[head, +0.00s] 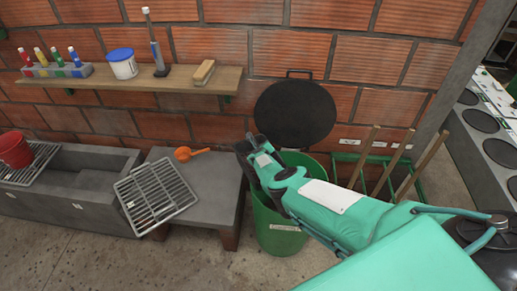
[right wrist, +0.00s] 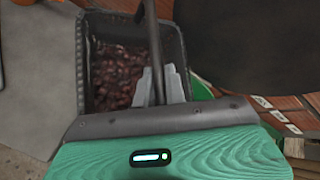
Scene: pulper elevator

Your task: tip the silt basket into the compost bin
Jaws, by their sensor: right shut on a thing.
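The silt basket is a dark, box-shaped basket (right wrist: 84,62) with reddish-brown lumps inside, seen from above in the right wrist view. My right gripper (right wrist: 160,88) is shut on its dark handle. In the head view the basket (head: 242,147) is mostly hidden behind my right gripper (head: 262,150), near the left rim of the compost bin. The compost bin (head: 276,226) is a green bucket on the floor with its top open. My right arm covers part of its mouth. The basket looks roughly upright, with contents still inside. My left gripper is not in view.
A round black lid (head: 295,112) leans on the brick wall behind the bin. A concrete bench (head: 215,190) with a metal grate (head: 156,196) and orange scoop (head: 190,153) stands left of it. Wooden handles (head: 385,165) rise from a green rack at right.

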